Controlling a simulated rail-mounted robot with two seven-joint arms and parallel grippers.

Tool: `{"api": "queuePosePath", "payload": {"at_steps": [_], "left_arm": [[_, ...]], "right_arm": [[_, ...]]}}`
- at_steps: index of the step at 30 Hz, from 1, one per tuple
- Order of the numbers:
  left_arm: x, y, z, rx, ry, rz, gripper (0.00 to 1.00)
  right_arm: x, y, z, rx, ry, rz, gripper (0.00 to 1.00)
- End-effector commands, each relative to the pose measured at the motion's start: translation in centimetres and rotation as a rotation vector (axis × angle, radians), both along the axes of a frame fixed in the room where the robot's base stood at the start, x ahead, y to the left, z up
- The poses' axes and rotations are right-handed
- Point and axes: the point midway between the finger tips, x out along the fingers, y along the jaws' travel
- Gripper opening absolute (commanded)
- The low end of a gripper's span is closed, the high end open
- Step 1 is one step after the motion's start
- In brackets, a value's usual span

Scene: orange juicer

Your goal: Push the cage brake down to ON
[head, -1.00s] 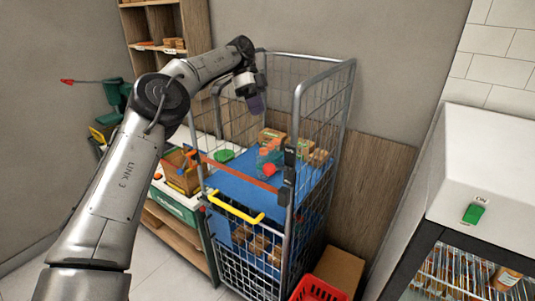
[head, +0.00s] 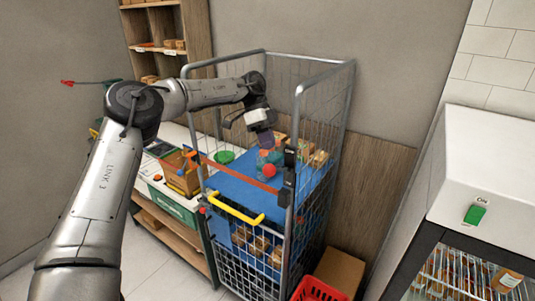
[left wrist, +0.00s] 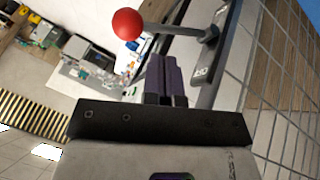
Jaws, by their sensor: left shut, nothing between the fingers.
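The cage brake shows as a red ball knob (head: 269,170) on a short grey lever at the roll cage's near right post. A dark plate (head: 290,155) sits on that post beside it. In the left wrist view the red knob (left wrist: 128,24) is at the upper left and its lever runs right to a dark labelled plate. My left gripper (head: 266,141) is shut and empty, pointing down just above the knob in the head view. In the left wrist view its purple fingers (left wrist: 164,75) are close to the lever; contact cannot be told. My right gripper is out of view.
The cage's wire sides and grey posts (head: 297,120) surround a blue shelf (head: 235,184) with boxes. A yellow handle (head: 235,208) crosses its front. A worktable with a wooden crate (head: 180,172) stands left. A red basket (head: 318,289) is at the lower right.

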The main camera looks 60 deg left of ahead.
Motion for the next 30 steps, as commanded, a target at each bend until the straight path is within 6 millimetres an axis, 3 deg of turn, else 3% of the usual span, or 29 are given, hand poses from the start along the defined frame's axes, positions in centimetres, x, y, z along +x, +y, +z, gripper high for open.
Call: {"api": "queuePosePath", "payload": {"at_steps": [12,30], "left_arm": [[-1.4,-2.6,-1.9,-0.001,0.000,0.000,0.00],[-1.7,-3.0,-2.3,0.001,-0.002,0.000,0.00]], "right_arm": [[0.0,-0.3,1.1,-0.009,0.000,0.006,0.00],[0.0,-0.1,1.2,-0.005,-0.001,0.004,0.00]]}}
